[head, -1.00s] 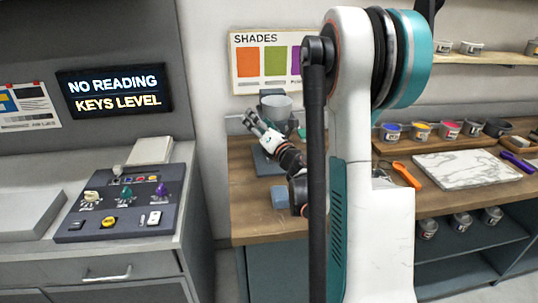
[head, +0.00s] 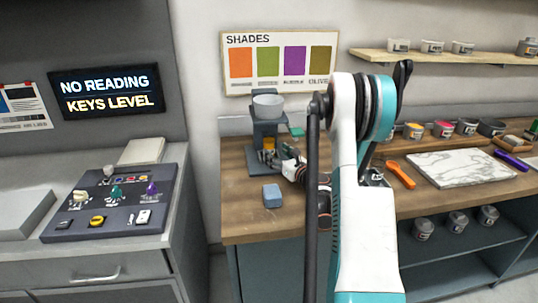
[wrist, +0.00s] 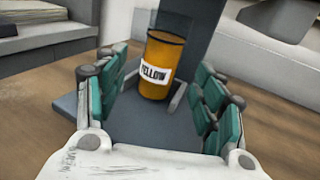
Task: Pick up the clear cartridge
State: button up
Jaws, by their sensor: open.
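I cannot make out a clear cartridge in either view. An orange-yellow cartridge with a white label reading "YELLOW" (wrist: 163,60) stands upright on the dark base of a small machine; it shows small in the head view (head: 268,144). My gripper (wrist: 160,85) is open, its teal-padded fingers spread to the left and right of this cartridge, with no visible grip on it. In the head view my gripper (head: 282,158) is low at the front of the machine (head: 265,128), which has a grey bowl on top.
A blue block (head: 272,195) lies on the wooden bench (head: 245,223) in front of the machine. A marble slab (head: 465,168), an orange tool (head: 400,174) and several paint pots are to the right. A control panel (head: 110,203) stands on the left counter, below a lit sign (head: 107,92).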

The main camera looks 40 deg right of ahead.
aim_at(272, 148)
jog(key=shift+w+d+r+b, duration=0.15)
jog(key=shift+w+b, duration=0.25)
jog(key=shift+w, duration=0.7)
jog(key=shift+w+d+f+b, duration=0.1)
jog(key=shift+w+d+b, duration=0.25)
jog(key=shift+w, duration=0.7)
jog(key=shift+w+d+r+b, duration=0.1)
jog(key=shift+w+b, duration=0.35)
jog(key=shift+w, duration=0.65)
jog(key=c, duration=1.2)
